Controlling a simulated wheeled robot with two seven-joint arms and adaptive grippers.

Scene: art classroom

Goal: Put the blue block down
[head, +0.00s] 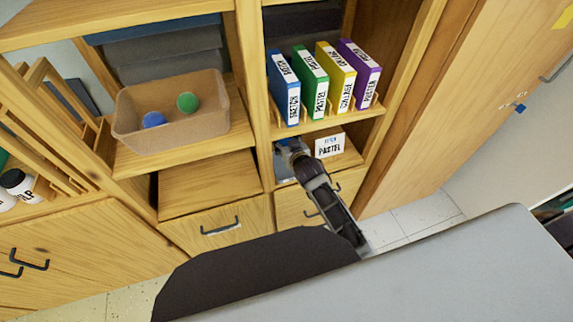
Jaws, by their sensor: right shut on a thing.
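My right gripper (288,149) reaches into the low compartment under the row of upright folders. It is shut on a blue block (284,165), of which a small blue-grey part shows at the compartment's left side. The gripper hides much of the block, and I cannot tell whether the block touches the shelf board. My left gripper is out of view.
Blue (283,88), green (310,82), yellow (334,77) and purple (359,73) folders stand above. A tan bin (165,132) with blue and green balls sits left, above an empty shelf (205,186).

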